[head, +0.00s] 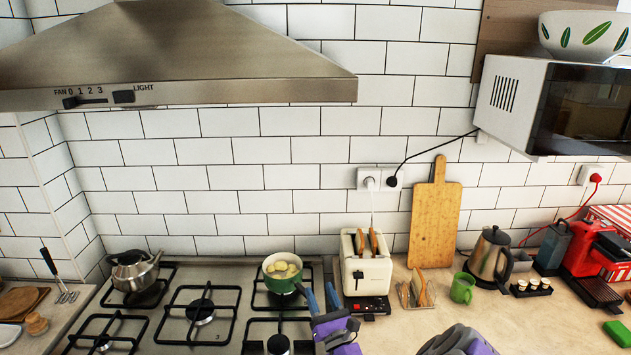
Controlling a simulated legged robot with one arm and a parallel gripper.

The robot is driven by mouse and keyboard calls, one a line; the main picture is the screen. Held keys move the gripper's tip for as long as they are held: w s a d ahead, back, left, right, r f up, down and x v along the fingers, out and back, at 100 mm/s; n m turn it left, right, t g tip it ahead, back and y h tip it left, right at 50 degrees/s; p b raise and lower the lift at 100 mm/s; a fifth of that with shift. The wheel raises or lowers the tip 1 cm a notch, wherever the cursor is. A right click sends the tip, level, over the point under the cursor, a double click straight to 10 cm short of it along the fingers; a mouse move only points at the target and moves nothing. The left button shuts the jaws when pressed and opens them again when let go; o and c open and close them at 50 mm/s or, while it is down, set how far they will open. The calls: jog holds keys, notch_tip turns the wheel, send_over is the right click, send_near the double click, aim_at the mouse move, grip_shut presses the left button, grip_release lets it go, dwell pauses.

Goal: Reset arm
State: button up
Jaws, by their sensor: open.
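My gripper (321,292) is at the bottom centre of the head view, with two blue fingers and a purple body. Its fingers are apart, and I see nothing held between them. It is just right of a green pot (283,284) with pale yellow pieces inside, which sits on a back burner. From this view I cannot tell whether the fingers touch the pot or its handle.
A cream toaster (356,272) with bread stands close behind and right of the gripper. A gas hob (180,325) with a kettle (134,270) lies left. A toast rack (411,300), green mug (462,288) and electric kettle (489,257) stand right. A range hood (180,50) overhangs the hob.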

jog(key=s+a+r+n+g+y, duration=0.5)
jog(key=s+a+r+n+y, duration=0.15)
jog(key=r, duration=0.25)
jog(key=s+a+r+n+g+y, duration=0.4)
jog(key=s+a+r+n+y, duration=0.15)
jog(key=r+y, duration=0.25)
jog(key=s+a+r+n+g+h+b, duration=0.1)
jog(key=s+a+r+n+g, duration=0.1)
jog(key=s+n+g, duration=0.7)
jog(key=s+a+r+n+g+h, duration=0.1)
jog(key=s+a+r+n+g, duration=0.15)
jog(key=s+n+g, duration=0.65)
jog(key=s+d+f+n+g+h, duration=0.1)
jog(key=s+d+f+n+h, duration=0.15)
jog(key=s+f+h, duration=0.4)
jog(key=s+d+f+n+g+h, duration=0.1)
jog(key=s+d+f+h, duration=0.25)
jog(key=s, duration=0.55)
jog(key=d+f+t+h, duration=0.1)
jog(key=d+t+h, duration=0.1)
jog(key=d, duration=0.5)
jog(key=s+d+f+t+h, duration=0.1)
jog(key=d+f+t+h, duration=0.1)
jog(key=d+h, duration=0.3)
jog(key=d+f+t+h+b, duration=0.1)
jog(key=d+t+h, duration=0.1)
jog(key=d, duration=0.9)
jog(key=shift+s+f+h, duration=0.15)
jog(key=shift+f+h, duration=0.15)
jog(key=shift+h, duration=0.35)
